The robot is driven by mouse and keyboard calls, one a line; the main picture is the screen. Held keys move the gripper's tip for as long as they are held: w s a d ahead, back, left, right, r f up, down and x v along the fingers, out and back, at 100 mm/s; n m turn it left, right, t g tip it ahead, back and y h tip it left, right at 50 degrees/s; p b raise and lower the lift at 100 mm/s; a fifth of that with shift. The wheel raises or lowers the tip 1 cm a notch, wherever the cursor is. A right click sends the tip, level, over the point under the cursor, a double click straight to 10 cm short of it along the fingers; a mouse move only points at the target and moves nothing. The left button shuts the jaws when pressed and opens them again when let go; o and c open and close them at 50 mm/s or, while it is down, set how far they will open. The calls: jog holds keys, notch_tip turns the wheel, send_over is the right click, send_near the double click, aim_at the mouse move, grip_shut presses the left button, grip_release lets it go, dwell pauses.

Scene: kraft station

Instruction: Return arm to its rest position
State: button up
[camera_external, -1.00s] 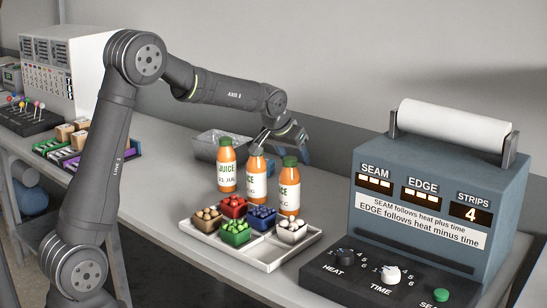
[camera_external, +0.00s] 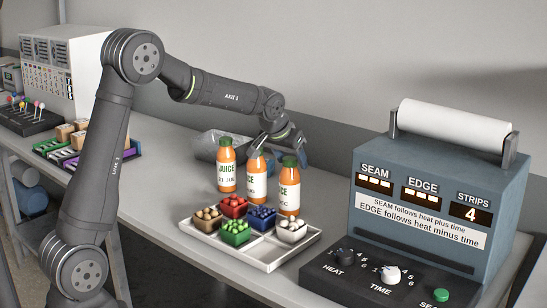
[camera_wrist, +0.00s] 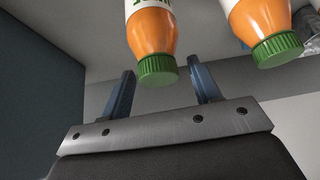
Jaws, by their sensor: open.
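My gripper (camera_external: 278,142) is above and behind the juice bottles in the external view, partly overlapped by them. In the wrist view my gripper (camera_wrist: 163,85) shows two blue fingers spread apart with nothing held between them. An orange juice bottle (camera_wrist: 153,32) with a green cap appears beyond the fingers, and a second juice bottle (camera_wrist: 262,25) is to its right. In the external view several orange bottles (camera_external: 227,175) stand upright on the white tray or just behind it; I cannot tell the exact contact.
The white tray (camera_external: 270,262) holds several small boxes of coloured pieces. A sealing machine (camera_external: 440,190) with a paper roll stands right. A clear bin (camera_external: 206,146) is behind the bottles. A colourful rack (camera_external: 60,150) and a white cabinet (camera_external: 85,75) are left.

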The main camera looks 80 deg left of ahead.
jog(key=v, duration=1)
jog(key=x, duration=1.2)
jog(key=shift+a+f, duration=0.1)
jog(key=shift+f, duration=0.15)
notch_tip(320, 180, up, 4)
jog(key=shift+r, duration=0.1)
jog(key=w+d+r, duration=0.2)
jog(key=d+r, duration=0.5)
jog(key=d, duration=0.4)
jog(key=w+a+n+g+y, duration=0.15)
jog(key=w+a+n, duration=0.25)
jog(key=w+a, duration=0.7)
jog(key=s+a+f, duration=0.1)
jog(key=a+f, duration=0.4)
jog(key=a, duration=0.3)
jog(key=shift+s+f, duration=0.3)
jog(key=shift+f, duration=0.05)
